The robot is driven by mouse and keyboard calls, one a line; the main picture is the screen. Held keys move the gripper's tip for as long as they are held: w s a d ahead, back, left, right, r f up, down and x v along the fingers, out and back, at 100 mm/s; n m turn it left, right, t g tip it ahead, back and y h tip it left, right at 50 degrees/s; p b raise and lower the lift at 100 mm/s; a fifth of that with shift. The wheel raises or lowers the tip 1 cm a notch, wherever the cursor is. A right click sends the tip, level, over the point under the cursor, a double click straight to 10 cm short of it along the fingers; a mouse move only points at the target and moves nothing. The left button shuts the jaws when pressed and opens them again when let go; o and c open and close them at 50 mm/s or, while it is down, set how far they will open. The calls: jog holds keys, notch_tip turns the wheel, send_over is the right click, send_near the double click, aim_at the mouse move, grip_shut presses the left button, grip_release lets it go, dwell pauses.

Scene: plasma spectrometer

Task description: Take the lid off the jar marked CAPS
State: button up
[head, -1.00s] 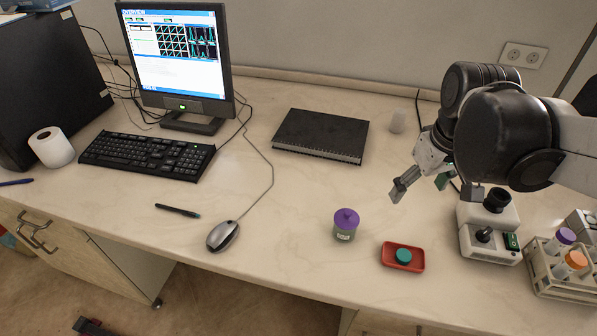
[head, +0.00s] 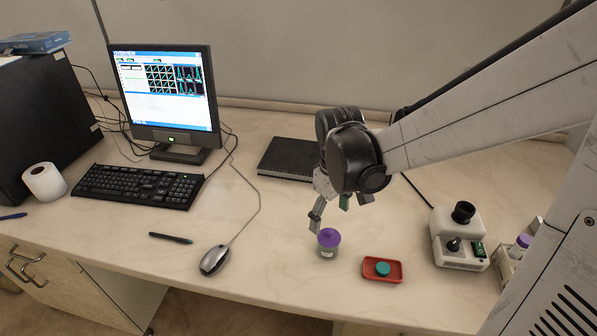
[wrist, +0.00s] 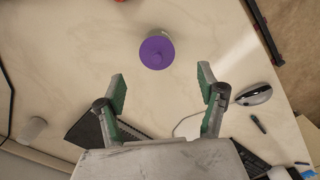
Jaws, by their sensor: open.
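The jar (head: 327,252) is a small grey-green pot with a pale label, too small to read here. Its purple lid (head: 329,237) with a round knob sits on top. The jar stands upright on the bench, left of the red tray. My gripper (head: 330,213) is just behind and above the jar, pointing down. In the wrist view the purple lid (wrist: 157,52) lies beyond the fingertips, roughly centred between them. The gripper (wrist: 161,88) is open and empty, with its two green-padded fingers spread wide.
A red tray (head: 368,275) with a teal cap (head: 383,268) lies right of the jar. A white device (head: 458,252) with a black top stands further right, by a tube rack (head: 507,270). A mouse (head: 214,260) and a pen (head: 170,238) lie left. A black notebook (head: 285,160) lies behind.

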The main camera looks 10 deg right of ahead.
aim_at(330, 231)
jog(key=shift+w+d+f, duration=0.1)
jog(key=shift+d+f, duration=0.05)
jog(key=shift+f, duration=1.6)
jog(key=shift+d+f, duration=0.1)
jog(key=shift+f, duration=1.6)
jog(key=c, duration=0.9)
